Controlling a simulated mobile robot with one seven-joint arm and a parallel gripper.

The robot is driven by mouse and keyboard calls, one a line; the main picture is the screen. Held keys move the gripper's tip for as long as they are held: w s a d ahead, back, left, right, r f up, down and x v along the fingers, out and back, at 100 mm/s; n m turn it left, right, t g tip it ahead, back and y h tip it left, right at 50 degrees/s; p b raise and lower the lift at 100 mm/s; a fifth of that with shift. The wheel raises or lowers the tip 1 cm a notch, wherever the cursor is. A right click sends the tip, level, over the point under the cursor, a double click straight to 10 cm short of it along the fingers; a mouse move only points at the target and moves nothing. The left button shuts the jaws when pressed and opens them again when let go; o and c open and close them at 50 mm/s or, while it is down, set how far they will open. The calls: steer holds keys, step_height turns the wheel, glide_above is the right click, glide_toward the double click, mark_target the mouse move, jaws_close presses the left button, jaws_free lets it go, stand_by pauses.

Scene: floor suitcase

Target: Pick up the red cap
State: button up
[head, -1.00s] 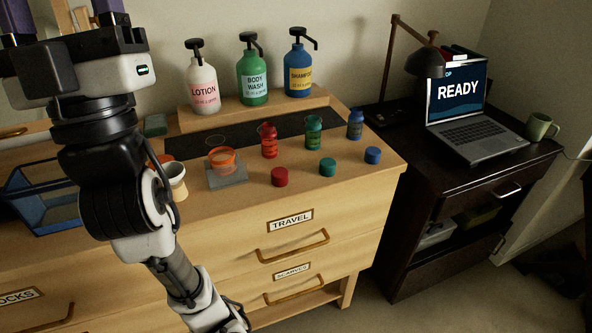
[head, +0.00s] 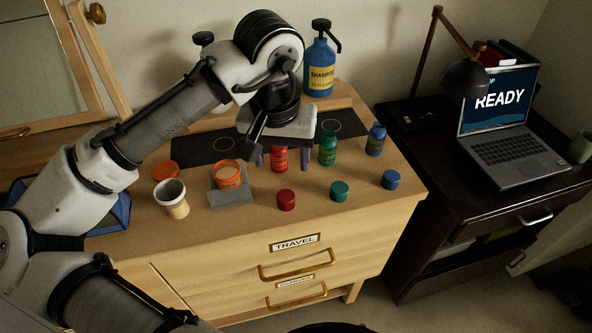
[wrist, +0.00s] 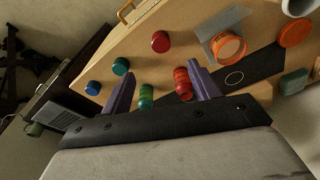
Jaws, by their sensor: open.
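The red cap (head: 286,199) lies on the dresser top near its front edge, left of the green cap (head: 339,191) and the blue cap (head: 390,179). In the wrist view the red cap (wrist: 160,41) is beyond my fingertips, clear of them. My gripper (head: 284,160) hangs above the dresser, behind the red cap. Its two purple fingers are apart, and in the wrist view my gripper (wrist: 160,80) is open. The red bottle (head: 279,157) shows between the fingers in the head view; I cannot tell whether they straddle it.
A green bottle (head: 327,148) and a blue bottle (head: 376,139) stand right of my gripper. An orange-rimmed jar (head: 228,175) on a grey block and a white cup (head: 172,197) stand to the left. The shampoo pump (head: 320,66) is behind. The dresser front strip is clear around the caps.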

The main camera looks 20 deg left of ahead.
glide_above(286, 196)
steer(key=s, duration=0.1)
step_height(286, 196, down, 8)
steer(key=shift+s+f, duration=0.15)
steer(key=shift+f, duration=0.1)
steer(key=shift+w+f+p, duration=0.2)
steer(key=shift+f+p, duration=0.05)
steer(key=shift+f, duration=0.65)
steer(key=shift+w+f+p, duration=0.2)
steer(key=shift+f+p, duration=0.1)
steer(key=shift+f, duration=0.55)
steer(key=shift+w+f+p, duration=0.2)
steer(key=shift+f+p, duration=0.05)
steer(key=shift+f, duration=0.65)
steer(key=c, duration=1)
